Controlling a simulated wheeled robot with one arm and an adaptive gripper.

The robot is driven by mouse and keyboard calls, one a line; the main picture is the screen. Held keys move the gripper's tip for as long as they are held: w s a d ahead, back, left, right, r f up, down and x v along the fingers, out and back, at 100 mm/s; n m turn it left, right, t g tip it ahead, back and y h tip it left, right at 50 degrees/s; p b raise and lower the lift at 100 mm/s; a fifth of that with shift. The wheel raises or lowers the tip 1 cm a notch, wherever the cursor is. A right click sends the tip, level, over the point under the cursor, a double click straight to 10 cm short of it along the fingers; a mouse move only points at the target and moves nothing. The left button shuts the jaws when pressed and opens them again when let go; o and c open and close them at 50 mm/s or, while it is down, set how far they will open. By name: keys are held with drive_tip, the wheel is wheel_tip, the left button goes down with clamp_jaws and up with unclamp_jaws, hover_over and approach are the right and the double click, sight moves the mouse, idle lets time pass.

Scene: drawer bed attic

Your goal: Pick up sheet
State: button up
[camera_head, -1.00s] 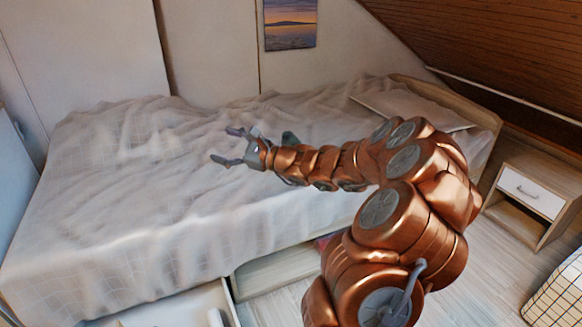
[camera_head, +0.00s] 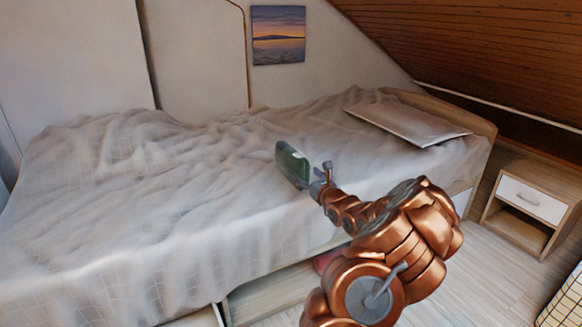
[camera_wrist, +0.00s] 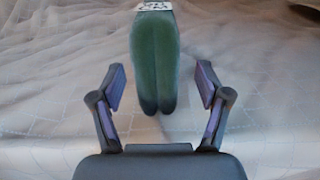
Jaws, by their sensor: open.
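A rumpled pale sheet (camera_head: 110,215) covers the bed and hangs down its front side; it fills the background of the wrist view (camera_wrist: 60,90). My gripper (camera_head: 312,180) is over the front part of the bed, near the middle. In the wrist view my gripper (camera_wrist: 160,82) is open, its two fingers spread apart. A dark green two-lobed item (camera_wrist: 155,60) with a white label lies ahead, in line with the gap between the fingers. It shows in the head view (camera_head: 293,164), close to my gripper; I cannot tell whether they touch.
Under the bed's front is an open compartment (camera_head: 270,292). The sloped wooden ceiling (camera_head: 480,45) comes down at the right.

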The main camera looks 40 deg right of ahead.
sight(292, 164)
drive_tip(key=shift+w+d+f+b, duration=0.15)
drive_tip(key=shift+w+f+b, duration=0.15)
drive_tip(key=shift+w, duration=0.4)
drive_tip(key=shift+w+d+f+b, duration=0.15)
drive_tip(key=shift+w+b, duration=0.2)
drive_tip(key=shift+w, duration=0.3)
drive_tip(key=shift+b+x, duration=0.3)
drive_tip(key=shift+x, duration=1)
drive_tip(key=shift+a+r, duration=0.1)
drive_tip(key=shift+r, duration=0.05)
clamp_jaws()
